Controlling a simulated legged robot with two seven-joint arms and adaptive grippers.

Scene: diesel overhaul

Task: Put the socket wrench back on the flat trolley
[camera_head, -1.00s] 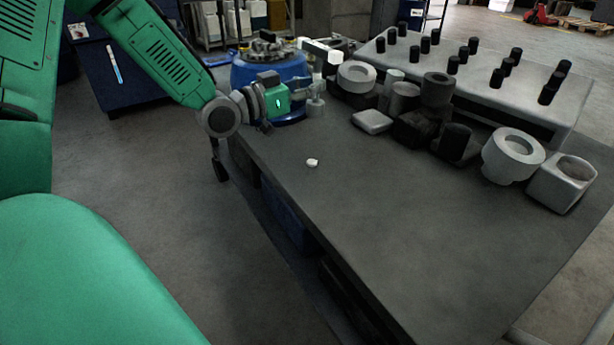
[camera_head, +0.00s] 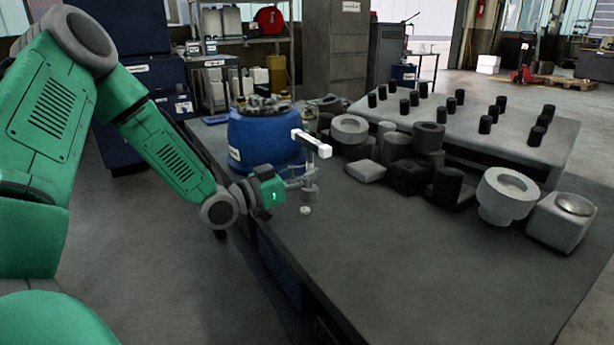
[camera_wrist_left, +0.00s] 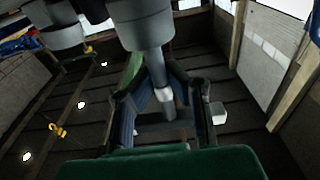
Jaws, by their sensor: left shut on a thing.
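In the head view, my left gripper (camera_head: 298,184) is shut on what looks like the socket wrench (camera_head: 310,142). A light bar with a white block end shows above the fingers, and a grey cylindrical part hangs at the fingertips. The wrench is over the far left part of the dark flat trolley top (camera_head: 400,255); whether it touches the top I cannot tell. In the left wrist view, a grey shaft (camera_wrist_left: 150,35) passes between the fingers of my left gripper (camera_wrist_left: 163,100). My right gripper is not in view.
Several grey and black engine parts (camera_head: 508,195) line the right side. A grey bench (camera_head: 440,125) with black pegs is behind them. The trolley's front middle is clear.

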